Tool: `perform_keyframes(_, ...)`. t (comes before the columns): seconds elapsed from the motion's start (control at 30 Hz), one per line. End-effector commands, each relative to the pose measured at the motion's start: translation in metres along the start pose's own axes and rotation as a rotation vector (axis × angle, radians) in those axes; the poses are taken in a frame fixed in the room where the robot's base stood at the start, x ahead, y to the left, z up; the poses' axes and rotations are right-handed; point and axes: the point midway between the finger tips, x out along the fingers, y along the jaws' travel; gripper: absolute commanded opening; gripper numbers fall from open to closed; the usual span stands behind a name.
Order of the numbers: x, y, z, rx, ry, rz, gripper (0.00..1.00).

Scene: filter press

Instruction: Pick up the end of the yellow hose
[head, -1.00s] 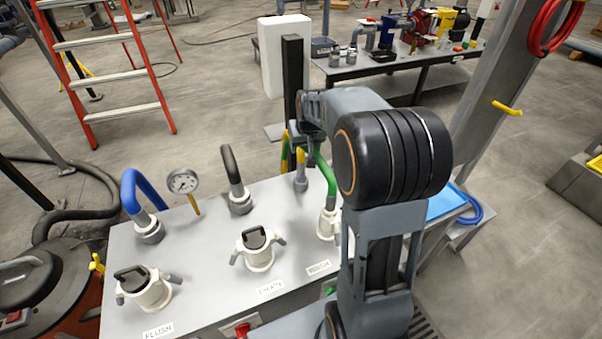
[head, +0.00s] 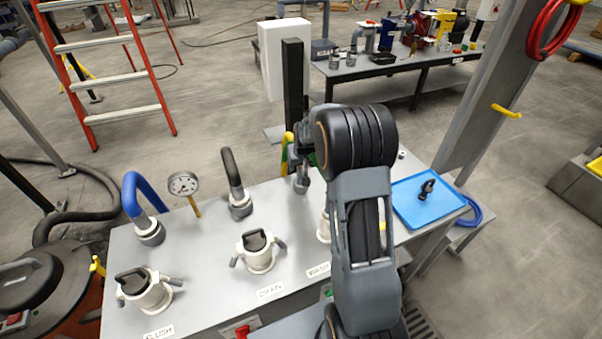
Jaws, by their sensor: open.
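The yellow hose (head: 287,143) stands at the back edge of the grey bench, just left of my arm. Only a short curved piece of it shows; my wrist covers the rest. A grey hose end (head: 301,184), apparently the yellow hose's, stands on the bench top right below my gripper. My gripper (head: 299,163) is open and points down at this spot, very near the yellow hose. The fingers are small and dark here, and I cannot tell whether they touch the hose or stand around it.
A black hose (head: 231,168) and a blue hose (head: 148,190) stand to the left, with a gauge (head: 184,184) between them. White capped ports (head: 259,257) line the bench front. A blue tray (head: 408,206) with a black part lies right. Green hose is mostly hidden.

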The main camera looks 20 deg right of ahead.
Motion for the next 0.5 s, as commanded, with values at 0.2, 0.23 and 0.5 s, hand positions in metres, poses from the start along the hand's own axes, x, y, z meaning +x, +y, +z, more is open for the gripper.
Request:
perform_keyframes(0.2,0.0041,-0.0002,-0.0003,0.0,0.001,0.0,0.61)
perform_keyframes(0.23,0.004,-0.0002,-0.0003,0.0,0.001,0.0,0.61)
perform_keyframes(0.5,0.0037,-0.0002,-0.0002,0.0,0.001,0.0,0.41)
